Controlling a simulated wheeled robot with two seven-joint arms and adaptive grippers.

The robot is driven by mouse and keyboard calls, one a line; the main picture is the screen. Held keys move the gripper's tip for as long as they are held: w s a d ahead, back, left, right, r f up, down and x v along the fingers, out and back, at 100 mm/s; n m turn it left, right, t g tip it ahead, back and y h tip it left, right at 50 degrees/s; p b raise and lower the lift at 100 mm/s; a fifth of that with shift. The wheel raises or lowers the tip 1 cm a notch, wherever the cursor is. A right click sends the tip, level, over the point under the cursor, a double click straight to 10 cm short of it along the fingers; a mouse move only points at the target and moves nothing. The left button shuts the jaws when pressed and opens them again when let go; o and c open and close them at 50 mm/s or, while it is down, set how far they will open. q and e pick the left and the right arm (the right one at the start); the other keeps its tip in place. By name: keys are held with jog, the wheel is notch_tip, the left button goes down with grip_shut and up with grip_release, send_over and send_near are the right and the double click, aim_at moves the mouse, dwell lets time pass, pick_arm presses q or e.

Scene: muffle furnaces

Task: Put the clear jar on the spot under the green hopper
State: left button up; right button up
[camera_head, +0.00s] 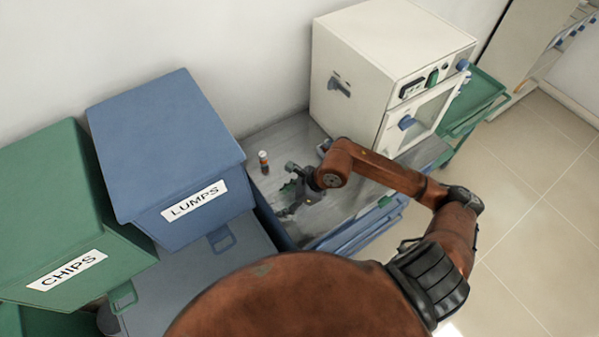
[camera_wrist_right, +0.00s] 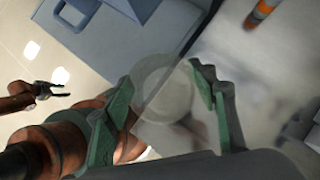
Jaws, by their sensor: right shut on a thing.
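The clear jar (camera_wrist_right: 168,108) is between the green fingers of my right gripper (camera_wrist_right: 160,80) in the right wrist view, see-through and tilted in that picture. My right gripper (camera_head: 286,200) is shut on it over the grey metal bench in the head view, where the jar is hard to make out. The green hopper (camera_head: 50,215), labelled CHIPS, is at the far left, well away from that gripper. The spot under it is hidden. My left gripper (camera_wrist_right: 45,92) shows small at the left of the right wrist view, its fingers apart and empty.
The blue LUMPS hopper (camera_head: 165,150) stands between the green hopper and my right gripper. An orange-and-white bottle (camera_head: 263,162) stands on the metal bench (camera_head: 285,135). A white furnace (camera_head: 355,75) is at the bench's right. Open floor (camera_head: 530,220) is at right.

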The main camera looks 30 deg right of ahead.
jog(key=r+m+p, duration=0.1)
jog(key=r+m+t+h, duration=0.1)
jog(key=r, duration=0.1)
jog(key=a+r+m+p, duration=0.1)
jog(key=m, duration=0.1)
jog(key=shift+s+r+h+p, duration=0.2)
jog(key=shift+s+h+p, duration=0.1)
jog(key=shift+p, duration=0.05)
jog(key=shift+m+t+h, duration=0.3)
jog(key=shift+m+t, duration=0.1)
jog(key=shift+m, duration=0.3)
jog(key=shift+w+d+f+p, duration=0.7)
jog(key=shift+w+d+f, duration=0.7)
jog(key=shift+d+f, duration=0.55)
jog(key=shift+w+d+f+p, duration=0.7)
jog(key=shift+w+d+f, duration=0.65)
jog(key=shift+d+f, duration=0.6)
jog(key=shift+w+d+f+p, duration=0.7)
jog(key=shift+w+d+f, duration=0.85)
jog(key=shift+f, duration=0.6)
pick_arm(q)
notch_tip(320, 180, up, 8)
jog(key=w, duration=0.3)
jog(key=shift+d, duration=0.2)
pick_arm(e)
jog(key=shift+s+d, duration=0.1)
jog(key=shift+s, duration=0.1)
pick_arm(q)
jog(key=shift+s, duration=0.1)
